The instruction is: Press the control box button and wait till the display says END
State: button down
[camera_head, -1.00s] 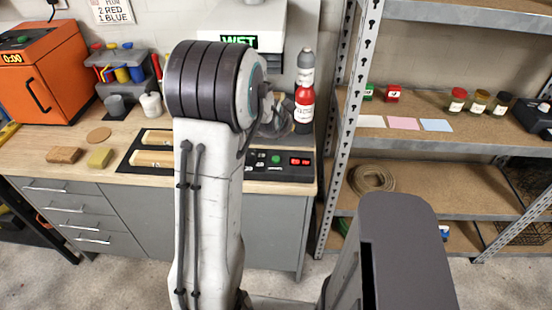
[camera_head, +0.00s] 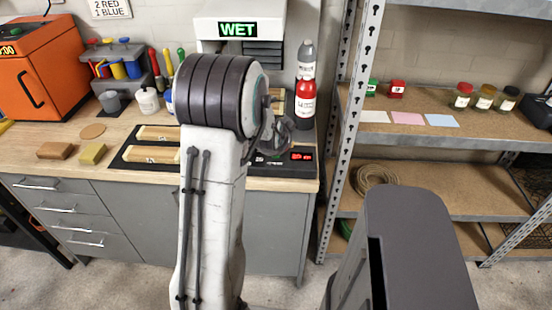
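The black control box (camera_head: 300,171) lies on the wooden workbench, at the right end of the bench top. Its small red display (camera_head: 301,156) is lit, but its text is too small to read. A green mark shows on the box just left of the display, mostly hidden by my gripper, so I cannot see the button clearly. My gripper (camera_head: 277,140) is dark grey and hangs above the box, partly behind my arm. I cannot tell whether its fingers are open or touch the box. A white machine behind has a green display (camera_head: 237,29) that reads WET.
A red and grey bottle (camera_head: 305,90) stands close right of my gripper. Wooden blocks (camera_head: 155,144) lie in a black tray left of my arm. A metal shelf (camera_head: 355,120) stands to the right. An orange oven (camera_head: 40,70) sits at the far left.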

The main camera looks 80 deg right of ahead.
jog(key=shift+f+b, duration=1)
jog(key=shift+b, duration=0.3)
dwell(2.4)
jog(key=shift+r, duration=0.2)
jog(key=shift+r+p, duration=0.45)
jog(key=shift+r, duration=0.25)
dwell(0.3)
jog(key=shift+r+p, duration=1.5)
jog(key=shift+r, duration=1)
